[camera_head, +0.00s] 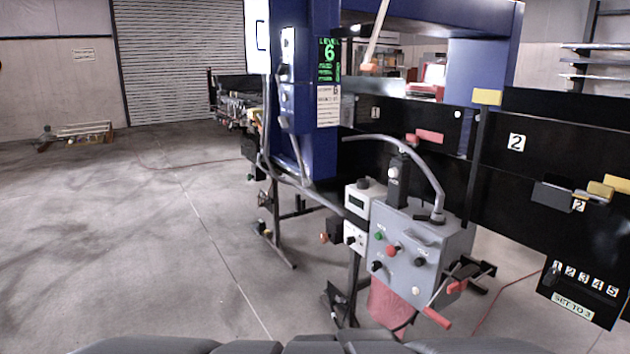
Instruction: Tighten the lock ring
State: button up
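I cannot pick out the lock ring for certain at this size. A grey control box (408,254) stands right of centre, with green and red buttons and black knobs on its front. A thick grey curved conduit (421,165) runs into a dark fitting (437,216) on its top right. A black upright device (397,182) stands on its top left. A crank with a red handle (436,317) sticks out at its lower right. My gripper is not in view. Dark grey parts of my own body show along the bottom edge.
A blue detector frame (313,150) with a green level 6 display (329,60) stands behind. Black panels (520,140) numbered 2 fill the right, with a "SET TO 3" label (572,307). A small white meter box (362,203) adjoins the grey box. Open floor (150,240) lies left.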

aim_at(415, 218)
jog(key=i, duration=0.15)
jog(key=k+j+z, duration=0.1)
jog(key=k+z, duration=0.1)
jog(key=z, duration=0.55)
jog(key=k+j, duration=0.05)
